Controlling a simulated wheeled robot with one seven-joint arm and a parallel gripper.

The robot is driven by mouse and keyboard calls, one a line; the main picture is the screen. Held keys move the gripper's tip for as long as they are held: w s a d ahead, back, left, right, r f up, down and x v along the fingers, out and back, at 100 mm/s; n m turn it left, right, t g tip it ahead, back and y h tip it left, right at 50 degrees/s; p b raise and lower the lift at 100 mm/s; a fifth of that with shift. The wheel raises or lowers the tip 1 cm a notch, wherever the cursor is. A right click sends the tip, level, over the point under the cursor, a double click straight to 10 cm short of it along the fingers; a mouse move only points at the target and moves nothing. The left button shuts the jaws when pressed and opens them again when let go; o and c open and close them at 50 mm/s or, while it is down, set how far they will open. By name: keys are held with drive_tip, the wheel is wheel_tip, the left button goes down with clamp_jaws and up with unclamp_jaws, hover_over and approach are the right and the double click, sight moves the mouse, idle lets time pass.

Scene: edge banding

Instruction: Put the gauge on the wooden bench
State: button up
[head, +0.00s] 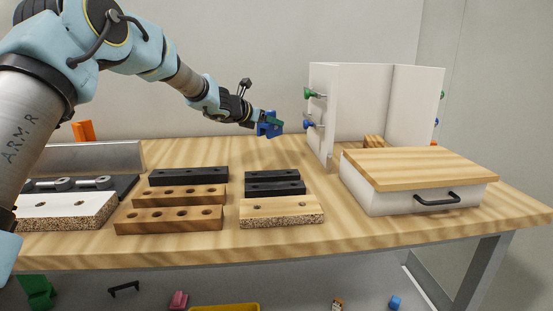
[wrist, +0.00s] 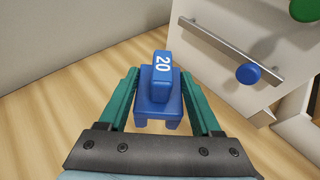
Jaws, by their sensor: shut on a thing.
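My gripper (head: 268,124) is shut on a blue gauge (wrist: 162,98) marked "20". In the wrist view the gauge sits between the two green fingers. In the head view the gauge (head: 271,130) is held above the back of the wooden bench (head: 275,153), to the left of the white panels. The bare bench top (wrist: 50,100) shows beneath the gauge in the wrist view. The gauge appears to be clear of the bench, though the exact gap is hard to tell.
White upright panels (head: 352,85) with green and blue knobs stand close to the right of my gripper. A white box with a wooden top (head: 420,167) is at the right. Drilled wooden and black blocks (head: 170,218) fill the front left. The back middle of the bench is clear.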

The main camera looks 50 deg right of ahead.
sight(274, 130)
drive_tip(key=f, duration=0.1)
drive_tip(key=s+f, duration=0.1)
drive_tip(key=f, duration=0.1)
drive_tip(key=shift+s+d, duration=0.2)
drive_tip(key=shift+d, duration=0.2)
wheel_tip(274, 130, down, 4)
drive_tip(key=shift+s+d+r+b, duration=0.1)
drive_tip(key=shift+s+b, duration=0.05)
drive_tip(key=shift+b, duration=0.35)
drive_tip(key=shift+f, duration=0.25)
drive_tip(key=shift+f, duration=0.1)
drive_tip(key=o, duration=1.5)
